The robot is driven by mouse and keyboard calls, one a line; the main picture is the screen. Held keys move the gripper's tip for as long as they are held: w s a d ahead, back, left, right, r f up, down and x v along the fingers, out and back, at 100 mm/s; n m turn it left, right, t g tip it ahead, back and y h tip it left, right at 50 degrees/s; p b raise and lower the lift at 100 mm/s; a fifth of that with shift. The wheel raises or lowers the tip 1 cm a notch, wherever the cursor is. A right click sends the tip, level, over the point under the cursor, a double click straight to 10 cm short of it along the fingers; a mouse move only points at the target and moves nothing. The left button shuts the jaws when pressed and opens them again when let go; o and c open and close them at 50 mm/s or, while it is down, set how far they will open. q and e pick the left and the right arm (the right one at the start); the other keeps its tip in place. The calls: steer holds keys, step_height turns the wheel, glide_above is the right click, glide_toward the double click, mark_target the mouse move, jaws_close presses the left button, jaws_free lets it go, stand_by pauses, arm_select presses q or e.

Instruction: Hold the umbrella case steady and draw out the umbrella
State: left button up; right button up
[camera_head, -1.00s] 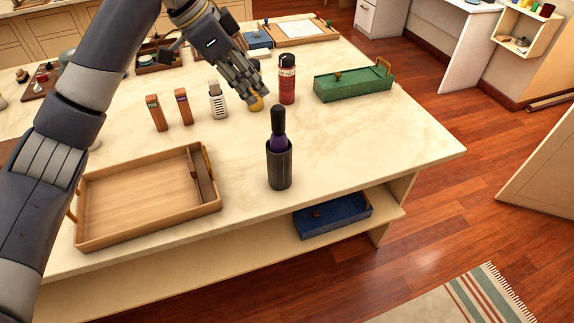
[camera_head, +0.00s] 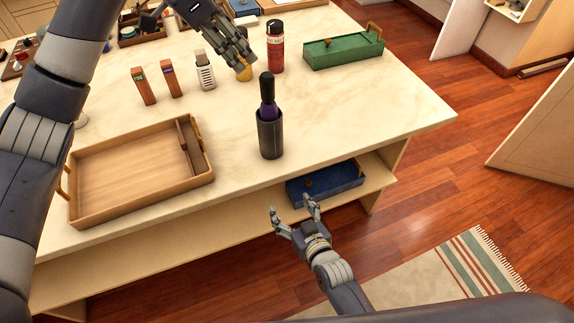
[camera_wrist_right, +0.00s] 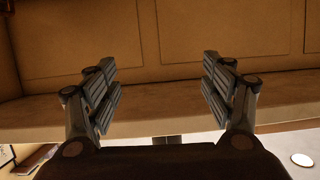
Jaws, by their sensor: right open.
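The umbrella case (camera_head: 270,139) is a dark grey cylinder standing upright on the pale countertop. The umbrella (camera_head: 267,100), purple with a black handle on top, stands in it, its lower part hidden by the case. My left gripper (camera_head: 243,70) is over the counter behind the case, close to a small yellow object; whether its fingers are open or closed on that is unclear. My right gripper (camera_head: 292,209) is open and empty in front of the counter, below and apart from the case. In the right wrist view its two fingers (camera_wrist_right: 163,85) are spread with nothing between them.
A wooden tray (camera_head: 75,208) lies left of the case, and a green box (camera_head: 343,52) sits behind right. A red bottle (camera_head: 275,52) and several small blocks stand behind. A blue tray (camera_head: 325,184) lies on the lower shelf. The counter right of the case is clear.

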mark_target(274, 143)
steer(key=w+a+r+t+y, duration=0.1)
steer(key=w+r+t, duration=0.1)
steer(key=r, duration=0.6)
steer(key=w+r+t, duration=0.2)
steer(key=r, duration=0.6)
steer(key=x, duration=1)
steer(key=shift+w+a+f, duration=0.15)
steer(key=shift+f, duration=0.25)
steer(key=c, duration=1.2)
